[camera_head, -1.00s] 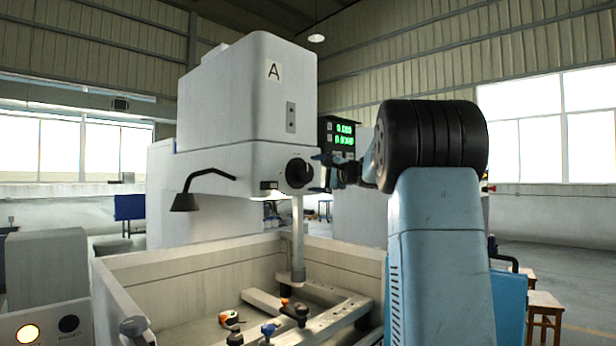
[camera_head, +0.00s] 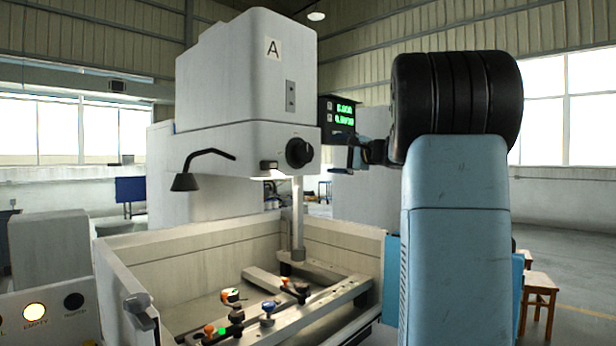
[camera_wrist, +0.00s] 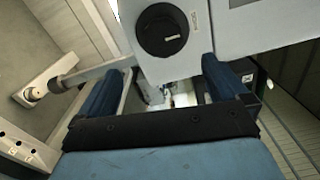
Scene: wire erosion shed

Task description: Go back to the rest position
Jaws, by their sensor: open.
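My gripper (camera_head: 350,158) is at the right of the machine head, partly hidden behind my own black and blue arm links. In the wrist view its two blue fingers (camera_wrist: 165,88) stand wide apart with nothing held between them. The black rotary knob (camera_head: 299,152) on the machine head is to the left of my gripper, apart from it. The knob also shows in the wrist view (camera_wrist: 162,30), beyond the fingers.
The white machine head (camera_head: 245,75) marked A stands over an open tank (camera_head: 190,250) with clamps on a rail. A black display (camera_head: 338,113) with green digits is just above my gripper. A lamp (camera_head: 186,182) hangs at left. A wooden stool (camera_head: 540,285) stands at right.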

